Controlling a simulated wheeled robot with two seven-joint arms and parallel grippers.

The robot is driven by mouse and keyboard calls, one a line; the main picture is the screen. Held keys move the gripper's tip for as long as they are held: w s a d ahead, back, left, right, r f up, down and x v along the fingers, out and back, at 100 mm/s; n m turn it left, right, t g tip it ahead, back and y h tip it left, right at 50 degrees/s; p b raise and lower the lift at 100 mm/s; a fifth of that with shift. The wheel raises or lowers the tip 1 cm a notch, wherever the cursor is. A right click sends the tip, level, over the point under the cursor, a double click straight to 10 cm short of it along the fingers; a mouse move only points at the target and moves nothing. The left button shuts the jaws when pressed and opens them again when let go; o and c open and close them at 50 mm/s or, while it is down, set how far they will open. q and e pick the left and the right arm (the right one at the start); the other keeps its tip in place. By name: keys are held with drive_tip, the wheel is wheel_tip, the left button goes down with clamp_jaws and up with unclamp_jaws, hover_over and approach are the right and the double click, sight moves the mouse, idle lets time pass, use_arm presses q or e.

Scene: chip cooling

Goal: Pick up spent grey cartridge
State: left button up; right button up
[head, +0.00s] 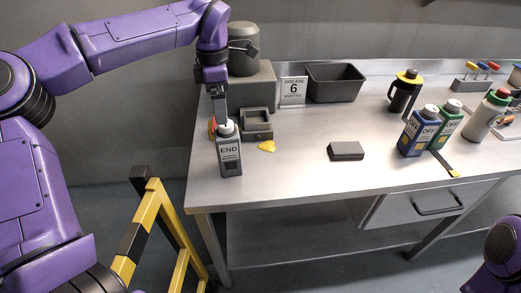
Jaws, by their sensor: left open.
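The grey cartridge (230,157), with a label reading "END" and a light cap, stands upright near the left end of the steel table (290,185). My left gripper (222,120) points down from above it, with its fingers at the cap. The left gripper is open. I cannot tell whether its fingers touch the cap. My right gripper is out of view; only a purple part of my right arm shows at the lower right.
A dark block (346,151), a black tray (336,83), blue (413,138) and green (446,126) bottles stand rightward. A yellow-black barrier (140,235) stands left of the table.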

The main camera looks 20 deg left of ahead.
sight(227, 135)
use_arm(q)
drive_tip(key=f, duration=0.3)
drive_tip(key=d+f+p, duration=0.1)
drive_tip(key=f, duration=0.5)
drive_tip(key=shift+s+d+f+p, duration=0.15)
drive_tip(key=shift+f+p, duration=0.2)
drive_tip(key=shift+f, duration=0.35)
drive_tip(key=c, duration=1.4)
drive_tip(key=shift+r, duration=0.15)
